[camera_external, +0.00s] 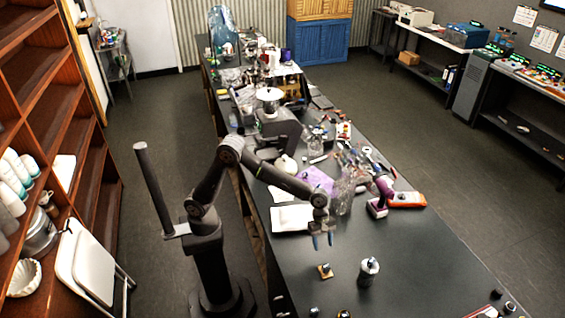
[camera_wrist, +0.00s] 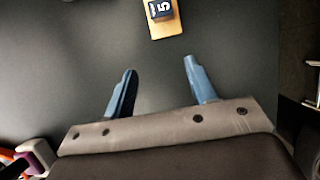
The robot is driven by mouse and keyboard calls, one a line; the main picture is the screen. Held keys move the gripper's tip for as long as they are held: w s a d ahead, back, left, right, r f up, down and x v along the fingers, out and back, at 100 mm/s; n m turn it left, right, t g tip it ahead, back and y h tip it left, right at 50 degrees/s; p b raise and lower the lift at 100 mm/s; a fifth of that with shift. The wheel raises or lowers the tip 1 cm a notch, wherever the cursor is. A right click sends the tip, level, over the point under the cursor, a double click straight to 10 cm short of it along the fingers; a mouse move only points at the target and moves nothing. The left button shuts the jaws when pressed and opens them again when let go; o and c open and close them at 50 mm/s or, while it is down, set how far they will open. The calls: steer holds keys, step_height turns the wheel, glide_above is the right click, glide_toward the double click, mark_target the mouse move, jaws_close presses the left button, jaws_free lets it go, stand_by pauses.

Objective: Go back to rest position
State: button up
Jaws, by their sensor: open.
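My gripper (camera_external: 323,240) is open and empty, held above the dark table, pointing down. In the wrist view its two blue fingers (camera_wrist: 157,88) are spread apart with only the dark tabletop (camera_wrist: 60,60) between them. A small wooden block (camera_wrist: 165,26) with a dark piece marked 5 on it lies beyond the fingertips. The same block (camera_external: 325,271) shows in the external view just below the gripper, apart from it.
A metal canister (camera_external: 369,271) stands right of the block. A purple cordless tool (camera_external: 381,197), a glass vessel (camera_external: 344,194) and a white tray (camera_external: 290,219) are behind the gripper. The table's right front (camera_external: 440,270) is mostly clear. A wooden shelf (camera_external: 60,100) stands at left.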

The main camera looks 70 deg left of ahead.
steer(key=w, duration=0.1)
steer(key=w+a+f, duration=0.1)
steer(key=w+f, duration=0.1)
steer(key=shift+w+a+f, duration=0.15)
steer(key=shift+w+a, duration=0.1)
steer(key=shift+w, duration=0.1)
steer(key=s+d+r, duration=0.4)
steer(key=s+r, duration=0.2)
steer(key=s, duration=0.4)
steer(key=w+d, duration=0.1)
steer(key=d, duration=0.8)
steer(key=w+d, duration=0.1)
steer(key=d, duration=1.7)
steer(key=shift+w+d+f, duration=0.2)
steer(key=shift+w+d, duration=0.1)
steer(key=shift+w, duration=0.1)
